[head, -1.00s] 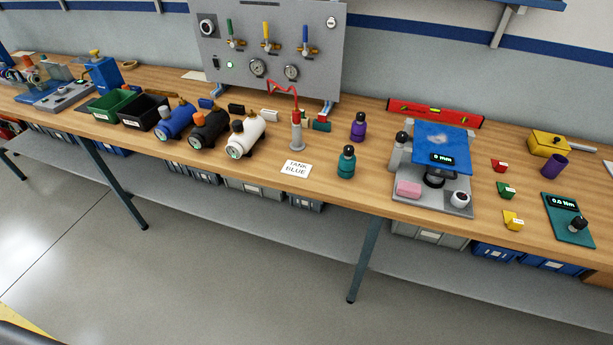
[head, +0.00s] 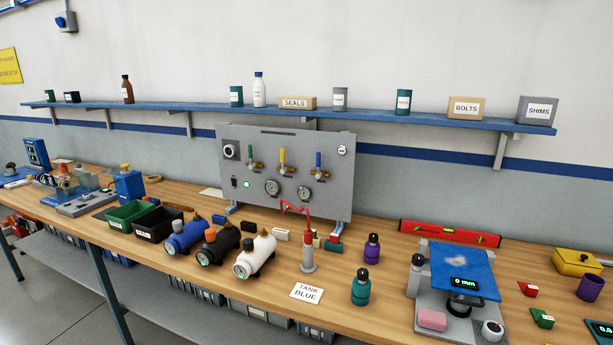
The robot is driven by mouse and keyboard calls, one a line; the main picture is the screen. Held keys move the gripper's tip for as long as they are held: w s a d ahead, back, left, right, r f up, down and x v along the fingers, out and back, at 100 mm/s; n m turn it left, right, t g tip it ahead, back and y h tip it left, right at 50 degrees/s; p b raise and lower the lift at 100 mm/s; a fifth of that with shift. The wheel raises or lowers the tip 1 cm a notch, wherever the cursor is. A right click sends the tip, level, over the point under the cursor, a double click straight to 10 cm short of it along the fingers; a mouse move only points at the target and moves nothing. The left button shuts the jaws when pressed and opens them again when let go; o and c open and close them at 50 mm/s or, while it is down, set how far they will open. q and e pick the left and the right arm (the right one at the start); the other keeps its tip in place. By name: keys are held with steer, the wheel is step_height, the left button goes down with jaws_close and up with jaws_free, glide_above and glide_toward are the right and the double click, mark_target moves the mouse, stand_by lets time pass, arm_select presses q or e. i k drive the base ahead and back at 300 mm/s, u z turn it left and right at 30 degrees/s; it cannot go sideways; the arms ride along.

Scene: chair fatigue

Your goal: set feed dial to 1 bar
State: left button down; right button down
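A grey upright panel (head: 325,165) stands at the back of the bench. A round black dial with a pale face (head: 231,150) sits at its upper left; its setting is too small to read. A small round white part (head: 342,150) is at the upper right. Green (head: 250,161), yellow (head: 282,163) and blue (head: 319,166) lever handles all point up. Two gauges (head: 272,188) and (head: 304,193) sit below them; their readings cannot be made out. A green light (head: 247,184) is lit at lower left. Neither of my grippers is in view.
Blue (head: 183,236), black (head: 219,245) and white (head: 255,256) tanks stand before the panel. A red-topped grey post (head: 309,256) with a red hose, a "TANK BLUE" card (head: 306,293) and a teal bottle (head: 361,288) are nearby. A shelf (head: 370,117) runs above.

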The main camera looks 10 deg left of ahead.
mark_target(229, 151)
steer(key=k, duration=0.65)
steer(key=u, duration=0.75)
steer(key=i, duration=1.6)
steer(key=z, duration=0.25)
